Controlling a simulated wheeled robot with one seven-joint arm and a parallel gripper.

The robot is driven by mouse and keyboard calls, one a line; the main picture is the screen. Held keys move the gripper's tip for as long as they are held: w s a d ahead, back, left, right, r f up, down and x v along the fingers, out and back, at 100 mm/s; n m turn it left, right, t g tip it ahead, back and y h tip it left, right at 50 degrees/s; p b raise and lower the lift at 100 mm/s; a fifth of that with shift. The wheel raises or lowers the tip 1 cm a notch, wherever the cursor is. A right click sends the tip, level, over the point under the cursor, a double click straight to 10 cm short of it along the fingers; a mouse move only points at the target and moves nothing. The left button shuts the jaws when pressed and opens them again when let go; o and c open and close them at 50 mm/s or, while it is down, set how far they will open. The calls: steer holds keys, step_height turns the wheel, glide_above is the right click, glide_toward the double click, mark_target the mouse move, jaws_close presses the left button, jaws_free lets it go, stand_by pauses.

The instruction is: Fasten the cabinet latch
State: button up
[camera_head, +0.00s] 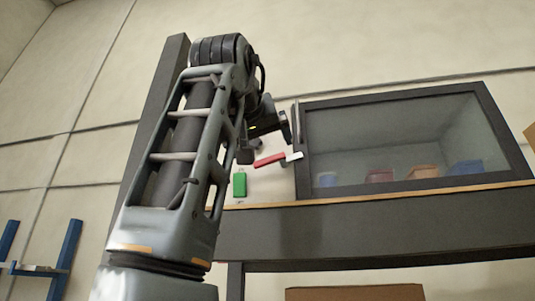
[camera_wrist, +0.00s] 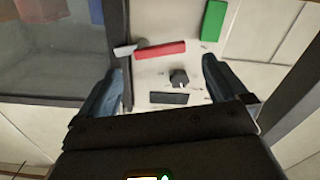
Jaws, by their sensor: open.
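The cabinet (camera_head: 300,170) has a dark-framed glass front. Just left of the frame, the latch's red bar (camera_head: 270,160) with a pale grey end slants slightly, its pale end near the frame. In the wrist view the red bar (camera_wrist: 160,50) lies beyond my fingertips, its grey end (camera_wrist: 124,50) at the dark cabinet edge. My gripper (camera_wrist: 162,68) is open and empty, its fingers spread wide, facing the pale panel. In the head view my gripper (camera_head: 265,140) is beside the cabinet's left edge, partly hidden by my arm. Whether the fingers touch anything cannot be told.
A green block (camera_head: 240,184) is on the panel below left of the red bar. A black knob (camera_wrist: 179,77) and a dark plate (camera_wrist: 168,98) show between my fingers. Coloured bins (camera_head: 379,175) stand behind the glass. A dark post (camera_head: 150,130) rises behind my arm.

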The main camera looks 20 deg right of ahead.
mark_target(268, 158)
steer(key=shift+p+x, duration=0.8)
steer(key=shift+x, duration=2.15)
steer(key=c, duration=1)
steer(key=shift+o, duration=0.2)
steer(key=shift+r+m, duration=0.2)
steer(key=shift+m, duration=0.6)
steer(key=shift+r+m, duration=0.2)
steer(key=shift+m, duration=0.6)
steer(key=o, duration=1)
steer(key=shift+c, duration=0.2)
steer(key=shift+s, duration=0.1)
